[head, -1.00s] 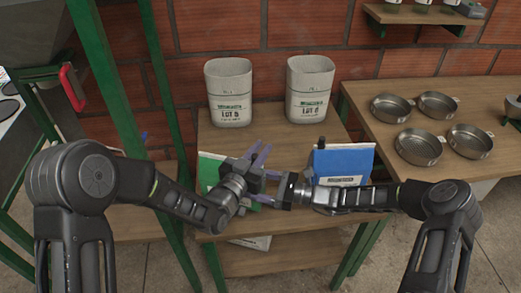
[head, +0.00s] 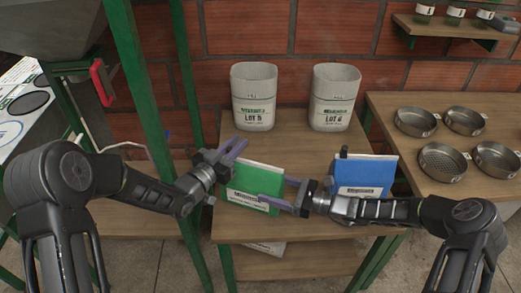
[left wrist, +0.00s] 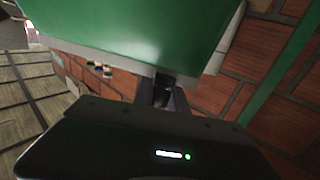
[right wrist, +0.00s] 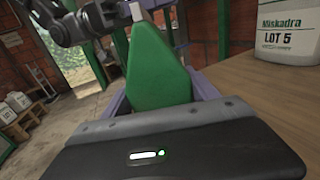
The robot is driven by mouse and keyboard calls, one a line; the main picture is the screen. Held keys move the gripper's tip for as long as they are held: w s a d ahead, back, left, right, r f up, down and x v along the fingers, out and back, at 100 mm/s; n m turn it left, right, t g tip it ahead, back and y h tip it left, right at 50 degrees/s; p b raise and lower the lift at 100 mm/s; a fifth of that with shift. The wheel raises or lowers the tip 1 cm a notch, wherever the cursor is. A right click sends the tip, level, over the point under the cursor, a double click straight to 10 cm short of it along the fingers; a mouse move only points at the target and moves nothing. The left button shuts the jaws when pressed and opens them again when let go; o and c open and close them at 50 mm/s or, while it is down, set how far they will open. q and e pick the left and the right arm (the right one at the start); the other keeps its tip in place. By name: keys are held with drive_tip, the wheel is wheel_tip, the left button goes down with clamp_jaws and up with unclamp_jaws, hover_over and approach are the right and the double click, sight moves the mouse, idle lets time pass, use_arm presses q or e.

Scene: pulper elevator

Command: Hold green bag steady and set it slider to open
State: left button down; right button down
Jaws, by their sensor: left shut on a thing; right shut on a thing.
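The green bag (head: 255,188) with a white top strip and label stands upright at the front of the middle table. My left gripper (head: 233,147) is at the bag's top left corner. In the left wrist view, a small dark piece, seemingly the slider (left wrist: 163,88), sits at the bag's white top strip in front of the jaws; the head view hides it. My right gripper (head: 279,191) is shut on the bag's right side, with a finger on each face. The right wrist view shows the bag (right wrist: 156,75) edge-on between the fingers.
A blue bag (head: 364,172) with a dark slider (head: 344,152) at its top left stands behind my right forearm. Several metal pans (head: 443,160) are on the right table. A green post (head: 150,120) stands close to my left arm.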

use_arm(q)
drive_tip(key=shift+w+a, duration=0.3)
drive_tip(key=shift+a, duration=0.45)
drive_tip(key=c, duration=1.3)
unclamp_jaws()
drive_tip(key=shift+s, duration=0.1)
drive_tip(key=v, duration=1.1)
drive_tip(key=shift+s+a, duration=0.25)
drive_tip(key=shift+s, duration=0.1)
use_arm(e)
drive_tip(key=shift+c, duration=0.8)
unclamp_jaws()
